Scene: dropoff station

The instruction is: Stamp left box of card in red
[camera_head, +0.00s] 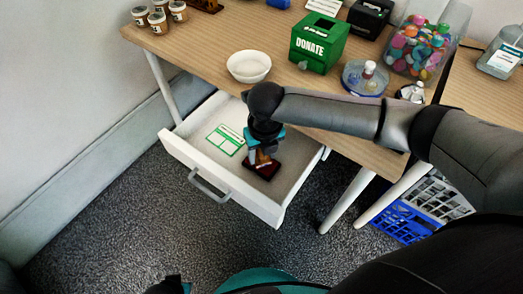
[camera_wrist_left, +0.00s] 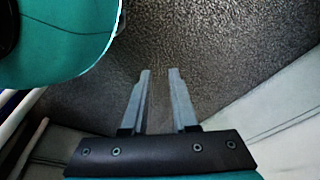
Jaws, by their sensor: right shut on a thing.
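A white card with green print (camera_head: 225,140) lies flat in the open drawer, and its boxes face up. To its right is a dark ink pad with a red surface (camera_head: 268,172). My right gripper (camera_head: 262,152) points down into the drawer, shut on a small brownish stamp (camera_head: 262,159). The stamp is over the pad and looks to be at its surface; whether they touch is hard to tell. The gripper hides much of the stamp. My left gripper (camera_wrist_left: 159,75) shows in the left wrist view, open and empty above the dark carpet.
The white drawer (camera_head: 237,193) is pulled out below the wooden table. On the table are a white bowl (camera_head: 249,66), a green donate box (camera_head: 318,43), a glass dish (camera_head: 364,78) and a jar of coloured balls (camera_head: 422,45). A blue crate (camera_head: 402,222) stands under the table.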

